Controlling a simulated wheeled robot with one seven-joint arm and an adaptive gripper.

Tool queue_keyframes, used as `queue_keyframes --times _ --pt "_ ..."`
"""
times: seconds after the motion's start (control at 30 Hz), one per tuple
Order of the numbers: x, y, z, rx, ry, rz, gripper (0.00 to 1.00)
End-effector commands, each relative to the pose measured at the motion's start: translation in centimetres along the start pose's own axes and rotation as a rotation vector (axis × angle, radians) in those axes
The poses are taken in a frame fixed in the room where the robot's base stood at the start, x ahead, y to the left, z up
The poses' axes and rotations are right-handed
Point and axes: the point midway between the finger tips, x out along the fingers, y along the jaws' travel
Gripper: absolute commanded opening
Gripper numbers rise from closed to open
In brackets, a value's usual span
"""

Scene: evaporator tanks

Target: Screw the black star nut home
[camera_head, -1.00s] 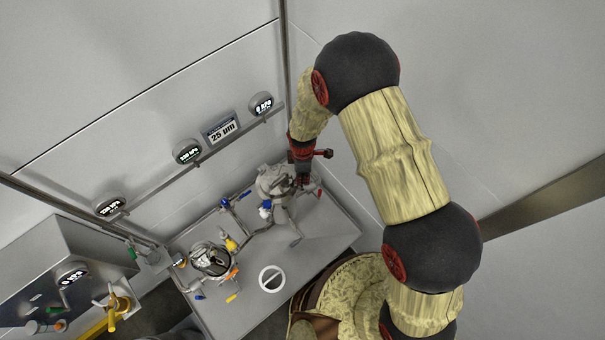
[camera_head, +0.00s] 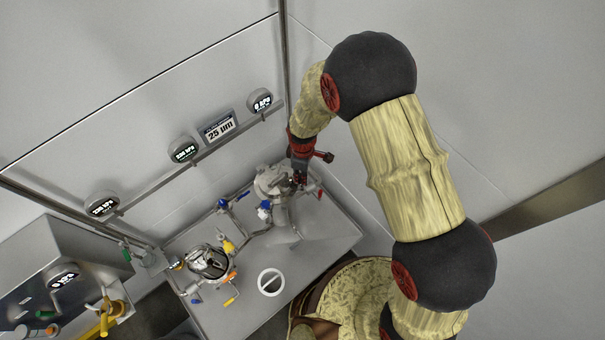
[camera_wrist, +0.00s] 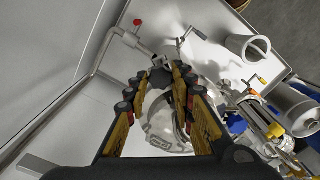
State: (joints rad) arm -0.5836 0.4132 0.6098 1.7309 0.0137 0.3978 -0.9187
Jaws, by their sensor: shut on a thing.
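My gripper (camera_head: 299,178) reaches down over the right side of a steel tank (camera_head: 268,182) at the back right of the bench. In the wrist view my gripper (camera_wrist: 167,76) has its two yellow and black fingers closing toward each other at the tips. It is shut on the black star nut (camera_wrist: 164,80), which is small, dark and mostly hidden between the tips. The tank's pale round top (camera_wrist: 163,134) shows below and between the fingers. How far the nut is screwed in cannot be seen.
A second, open steel vessel (camera_head: 208,262) with yellow and orange handles stands at the front left of the bench (camera_head: 325,235). A white ring-shaped cup (camera_head: 271,282) stands near the front edge. Gauges hang on a rail (camera_head: 205,150) behind.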

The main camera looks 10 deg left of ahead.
Motion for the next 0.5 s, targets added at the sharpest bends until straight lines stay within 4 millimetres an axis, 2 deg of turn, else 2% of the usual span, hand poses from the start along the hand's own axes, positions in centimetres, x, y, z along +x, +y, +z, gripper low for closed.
queue_keyframes --times 0.03,0.07,0.37,0.5 --pt "-0.07 0.1 -0.07 -0.001 0.002 0.002 0.0" --pt "-0.07 0.1 -0.07 -0.001 0.001 0.002 0.26" --pt "-0.03 0.04 -0.03 -0.002 0.001 0.001 0.43" --pt "-0.01 0.03 -0.02 -0.002 0.0 0.001 0.43"
